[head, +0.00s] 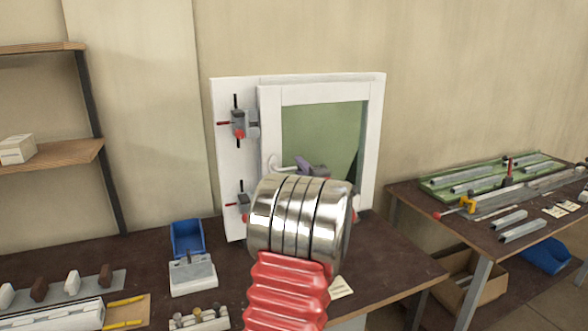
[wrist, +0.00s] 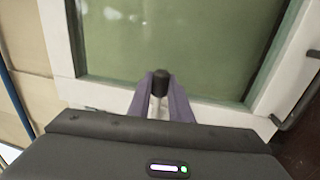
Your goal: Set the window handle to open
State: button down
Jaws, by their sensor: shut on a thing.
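The window (head: 320,130), with a white frame and greenish pane, stands upright on the bench. Its pale handle (head: 285,168) is on the left part of the sash; the visible bit runs about level to the right into my gripper (head: 304,164). In the wrist view my gripper (wrist: 160,98) has its two purple fingers on either side of the handle, shut on it. The handle's dark end (wrist: 160,80) pokes out past the fingertips, in front of the pane. My arm hides part of the handle and the lower sash in the head view.
Two clamps, an upper (head: 239,124) and a lower (head: 243,199), sit on the frame's left side. A blue bin (head: 187,238) and a grey-white block (head: 192,275) stand left on the dark bench (head: 395,262). A second table (head: 440,225) with profiles is at right.

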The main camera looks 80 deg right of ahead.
jog(key=shift+w+f, duration=0.1)
jog(key=shift+w, duration=0.15)
jog(key=c, duration=1.9)
grip_release()
jog(key=shift+o, duration=1.4)
jog(key=shift+s, duration=0.15)
jog(key=shift+s+a, duration=0.1)
jog(key=v, duration=1.3)
jog(key=shift+a, duration=0.25)
jog(key=shift+s, duration=0.15)
